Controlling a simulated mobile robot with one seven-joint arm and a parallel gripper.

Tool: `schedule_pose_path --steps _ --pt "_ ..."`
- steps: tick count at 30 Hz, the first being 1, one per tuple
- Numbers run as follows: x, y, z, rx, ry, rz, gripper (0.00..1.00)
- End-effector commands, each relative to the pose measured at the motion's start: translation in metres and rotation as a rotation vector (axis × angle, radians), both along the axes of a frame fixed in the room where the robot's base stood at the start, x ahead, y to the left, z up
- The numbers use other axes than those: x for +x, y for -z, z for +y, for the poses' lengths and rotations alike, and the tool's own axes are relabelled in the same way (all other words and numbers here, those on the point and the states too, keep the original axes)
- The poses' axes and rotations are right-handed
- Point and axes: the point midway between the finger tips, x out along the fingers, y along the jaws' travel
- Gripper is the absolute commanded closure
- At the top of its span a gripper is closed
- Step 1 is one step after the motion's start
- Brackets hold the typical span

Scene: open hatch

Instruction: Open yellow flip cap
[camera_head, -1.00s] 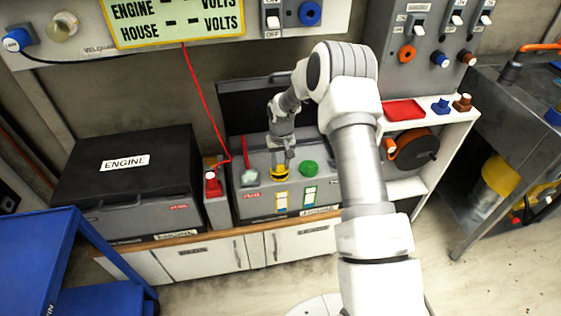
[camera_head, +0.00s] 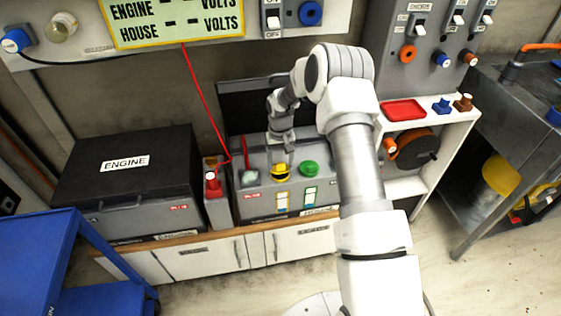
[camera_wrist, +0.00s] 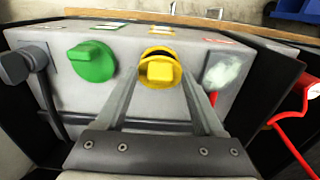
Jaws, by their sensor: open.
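The yellow flip cap (camera_head: 281,169) is on top of the grey battery box (camera_head: 252,206), left of a green cap (camera_head: 308,168). In the wrist view the yellow cap (camera_wrist: 160,71) sits between the finger ends, with a dark gap between it and the far part of its yellow ring. It looks tilted up from the ring, though how far is hard to tell. My gripper (camera_wrist: 160,84) is open, one finger on each side of the cap. In the head view my gripper (camera_head: 281,158) is right above and behind the cap. Finger contact cannot be told.
A red cable (camera_head: 208,110) hangs left of the box. The black engine box (camera_head: 125,170) stands further left. A raised dark lid (camera_head: 232,98) is behind the grey box.

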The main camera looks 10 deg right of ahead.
Motion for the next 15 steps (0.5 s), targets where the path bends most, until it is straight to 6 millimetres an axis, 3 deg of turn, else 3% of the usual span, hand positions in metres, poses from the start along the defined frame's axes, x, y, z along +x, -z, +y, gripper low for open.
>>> schedule_pose_path --steps 7,15 --pt "0.001 -0.024 0.0 -0.001 0.0 -0.003 0.3" --pt "0.0 -0.089 0.0 -0.001 0.0 -0.004 0.3"
